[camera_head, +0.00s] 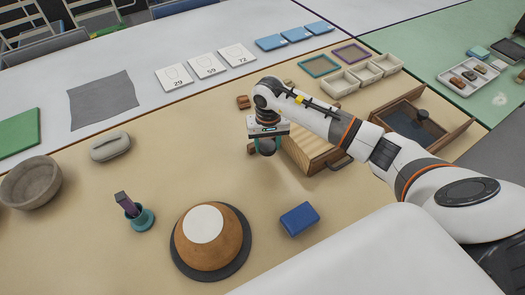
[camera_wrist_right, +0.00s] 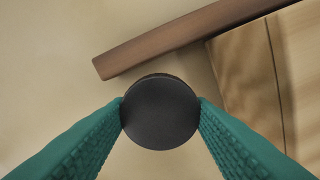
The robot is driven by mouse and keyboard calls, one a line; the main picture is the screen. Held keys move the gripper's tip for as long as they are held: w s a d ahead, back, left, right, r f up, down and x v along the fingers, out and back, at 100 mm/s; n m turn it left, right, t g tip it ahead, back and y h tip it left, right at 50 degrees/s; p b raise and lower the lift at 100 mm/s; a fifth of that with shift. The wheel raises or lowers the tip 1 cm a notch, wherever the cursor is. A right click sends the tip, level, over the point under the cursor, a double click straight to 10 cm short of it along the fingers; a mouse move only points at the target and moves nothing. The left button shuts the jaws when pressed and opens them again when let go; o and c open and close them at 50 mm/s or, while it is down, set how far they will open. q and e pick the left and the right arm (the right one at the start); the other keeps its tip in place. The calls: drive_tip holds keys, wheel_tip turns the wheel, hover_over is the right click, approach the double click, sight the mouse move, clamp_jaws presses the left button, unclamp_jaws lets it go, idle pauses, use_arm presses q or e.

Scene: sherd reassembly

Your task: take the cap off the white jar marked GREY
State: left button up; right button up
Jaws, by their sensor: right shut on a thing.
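My right gripper (camera_head: 266,146) reaches down beside a wooden box, its teal fingers shut on a dark round cap-like disc (camera_head: 268,147). In the right wrist view, the disc (camera_wrist_right: 160,111) sits between the two fingertips (camera_wrist_right: 161,108), which touch its left and right sides. Only its flat top shows clearly there; I cannot see a white jar body under it. No GREY marking is readable in either view. My left gripper is not in view.
The wooden box (camera_head: 308,145) stands close on the right, with a brown wooden bar (camera_wrist_right: 180,37) near the disc. An open drawer-like tray (camera_head: 448,137) lies further right. A blue block (camera_head: 299,218) and a brown dome (camera_head: 228,254) are nearer.

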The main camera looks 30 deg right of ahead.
sight(267, 158)
wheel_tip(267, 158, down, 4)
drive_tip(key=shift+f, duration=0.1)
drive_tip(key=shift+f, duration=0.1)
drive_tip(key=shift+f, duration=0.15)
drive_tip(key=o, duration=1.1)
